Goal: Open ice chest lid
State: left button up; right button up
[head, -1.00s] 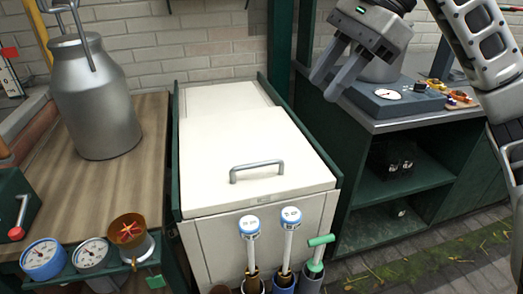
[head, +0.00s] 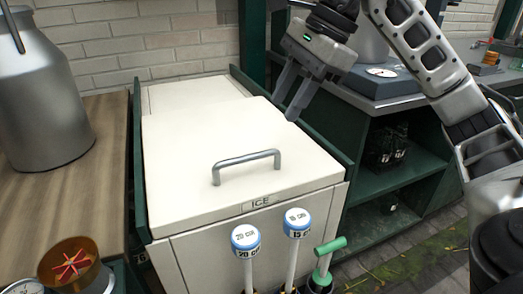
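The ice chest (head: 185,262) stands in the middle of the head view, a cream box in a dark green frame with an "ICE" label on its front. Its cream lid (head: 190,150) lies flat and closed. A grey bar handle (head: 247,162) stands up near the lid's front edge. My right gripper (head: 285,108) hangs above the lid's right edge, behind and to the right of the handle and apart from it. Its two fingers are spread, with nothing between them. My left gripper is not in view.
A metal milk can (head: 40,105) stands on the wooden counter (head: 105,130) at left. Two blue-topped dippers (head: 245,238) and a green-handled tool (head: 328,247) stand before the chest. A dark green shelf unit (head: 390,180) with a scale (head: 380,85) is at right.

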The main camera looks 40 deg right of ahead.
aim_at(262, 154)
jog(key=b+x, duration=0.2)
jog(key=x, duration=0.7)
jog(key=shift+a+f, duration=0.1)
jog(key=shift+f, duration=0.05)
jog(key=shift+w+a+f, duration=0.15)
jog(key=shift+f, duration=0.15)
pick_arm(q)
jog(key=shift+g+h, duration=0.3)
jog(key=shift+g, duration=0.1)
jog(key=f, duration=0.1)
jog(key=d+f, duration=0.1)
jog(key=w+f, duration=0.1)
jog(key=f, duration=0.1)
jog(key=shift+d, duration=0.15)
pick_arm(e)
grip_shut()
